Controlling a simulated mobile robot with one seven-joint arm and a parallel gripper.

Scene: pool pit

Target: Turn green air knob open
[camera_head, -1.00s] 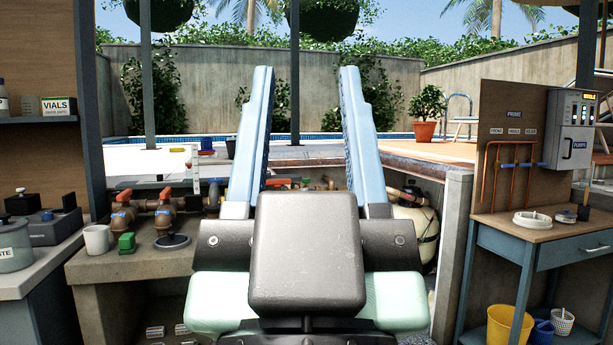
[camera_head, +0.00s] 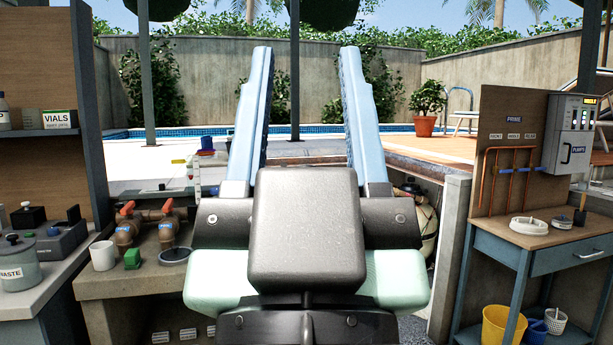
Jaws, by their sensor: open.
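My gripper (camera_head: 306,52) fills the middle of the view. Its two long light-blue fingers point up and away and stand wide apart, with nothing between them. A small green knob-like piece (camera_head: 132,259) sits on the left counter, right of a white mug (camera_head: 103,255). It looks like the green air knob, but its marking and turned position are too small to tell. It is well to the left of and lower than my fingers, and nothing touches it. Brown valves with orange handles (camera_head: 126,207) stand just behind it. My gripper hides the area behind its body.
A dark round lid-like piece (camera_head: 175,256) lies right of the green piece. A lidded grey pot (camera_head: 15,263) stands at far left. A wooden-topped blue table (camera_head: 545,233) with a pipe board and control box (camera_head: 570,133) stands at right. A yellow bucket (camera_head: 502,328) is below it.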

